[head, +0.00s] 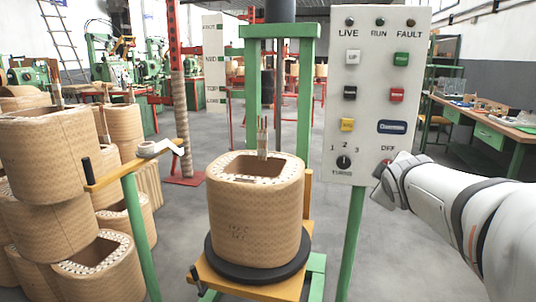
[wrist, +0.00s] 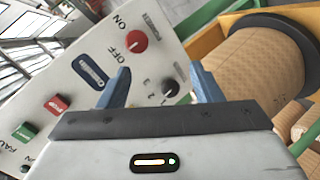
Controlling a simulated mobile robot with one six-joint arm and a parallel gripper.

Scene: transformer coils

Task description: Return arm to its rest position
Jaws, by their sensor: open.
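My white arm (head: 465,205) reaches in from the right in the head view. Its end, my gripper (head: 384,186), is at the lower right corner of the white control panel (head: 377,55), by the OFF label. In the wrist view my gripper (wrist: 163,80) has two blue-grey fingers spread apart with nothing held between them. The panel (wrist: 110,45) fills the area beyond the fingers. Its red ON/OFF knob (wrist: 137,41) lies above the gap, and its black turns knob (wrist: 170,88) shows between the fingers. Whether the fingers touch the panel is unclear.
A large coil (head: 255,222) stands on a black turntable (head: 262,272) left of the panel's green post (head: 351,235). Stacked coils (head: 45,190) stand at far left. A workbench (head: 490,120) stands at right behind my arm. Grey floor is open between panel and bench.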

